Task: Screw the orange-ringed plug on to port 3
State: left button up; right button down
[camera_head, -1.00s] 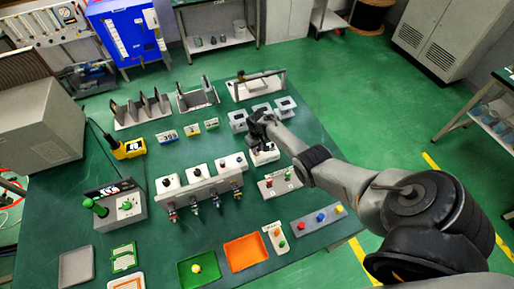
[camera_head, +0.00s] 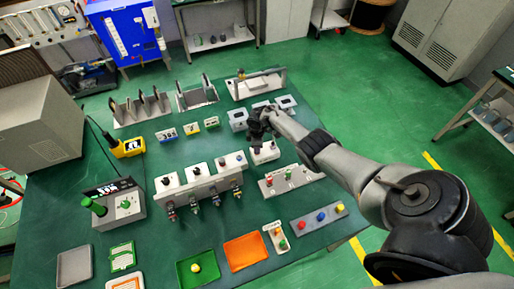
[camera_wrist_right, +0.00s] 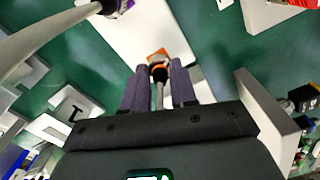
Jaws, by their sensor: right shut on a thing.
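My right gripper (camera_head: 257,138) is above the table, just over and behind a white block (camera_head: 264,153) in the head view. In the right wrist view its two fingers (camera_wrist_right: 159,82) are shut on the orange-ringed plug (camera_wrist_right: 158,57), whose orange part shows at the tips. A pale surface lies beyond the plug; whether they touch is unclear. I cannot read which port is number 3. The left gripper is not in view.
A control box with a green knob (camera_head: 124,203) stands left of the row. An orange tray (camera_head: 245,250) and a green tray (camera_head: 182,270) lie in front. Grey square holders (camera_head: 286,102) stand behind the gripper. A grey cable (camera_wrist_right: 40,38) crosses the wrist view.

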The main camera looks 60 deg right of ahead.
jog(key=n+b, duration=0.1)
jog(key=n, duration=0.3)
jog(key=shift+f+n+b, duration=0.15)
jog(key=shift+n+b, duration=0.2)
jog(key=shift+n, duration=0.65)
jog(key=c, duration=0.9)
grip_release()
jog(key=shift+r, duration=0.2)
